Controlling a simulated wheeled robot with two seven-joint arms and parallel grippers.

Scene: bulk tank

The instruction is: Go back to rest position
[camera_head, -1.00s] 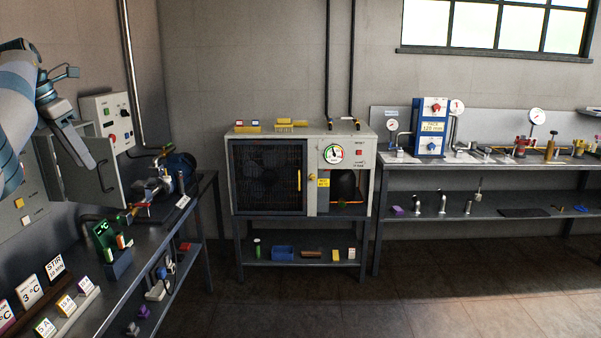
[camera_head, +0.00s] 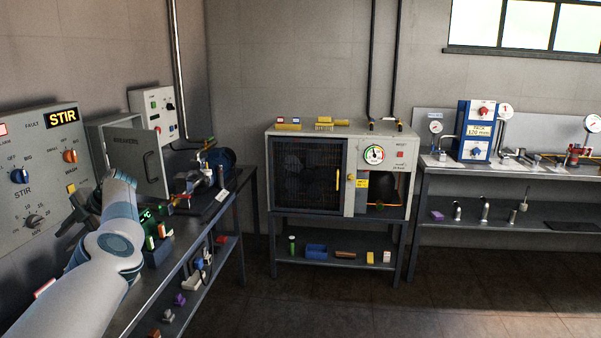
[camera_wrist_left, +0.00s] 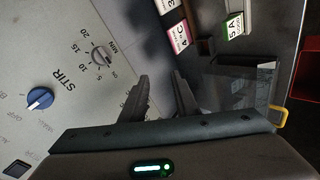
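My left arm comes in from the lower left of the head view. My left gripper (camera_head: 78,206) is small and dark there, close to the grey STIR control panel (camera_head: 40,118) near its minute dial (camera_head: 33,221). In the left wrist view my left gripper (camera_wrist_left: 161,84) has its two dark fingers apart with nothing between them. The minute dial (camera_wrist_left: 102,56) and blue STIR knob (camera_wrist_left: 40,98) lie to the left of the fingers. Whether a finger touches the panel cannot be told. My right gripper is not in view.
A dark workbench (camera_head: 172,270) runs along the left wall. Label blocks (camera_wrist_left: 178,36) show beyond the fingers in the wrist view. The open grey cabinet door (camera_head: 140,160) stands behind the arm. A cooling unit (camera_head: 283,142) and gauge bench (camera_head: 530,170) stand farther back; the floor between is clear.

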